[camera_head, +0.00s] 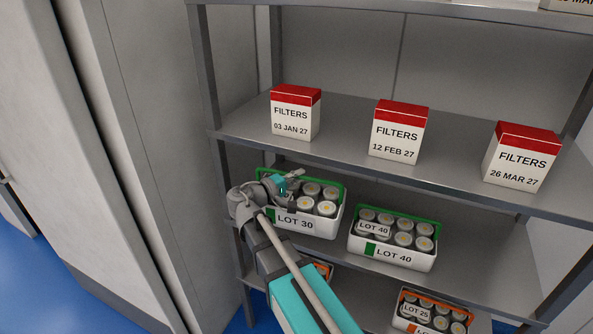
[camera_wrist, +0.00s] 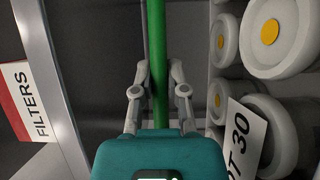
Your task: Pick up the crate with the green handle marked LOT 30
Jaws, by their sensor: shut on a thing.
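The LOT 30 crate (camera_head: 326,228) is white with a green handle and stands on the middle shelf at its left end, with several grey-white canisters inside. Its green handle (camera_wrist: 157,60) runs up between the fingers of my gripper (camera_wrist: 156,75) in the wrist view. My gripper (camera_head: 287,184) is shut on that handle at the left back of the crate. A LOT 30 card (camera_wrist: 246,138) shows beside the canisters in the wrist view. My arm hides the crate's left side in the head view.
A white LOT 40 crate (camera_head: 398,259) with a green handle stands just to the right on the same shelf. Boxes of filters (camera_head: 296,113) stand on the shelf above. Orange-handled crates, one marked LOT 25 (camera_head: 407,324), are below. A rack post (camera_head: 205,65) is at the left.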

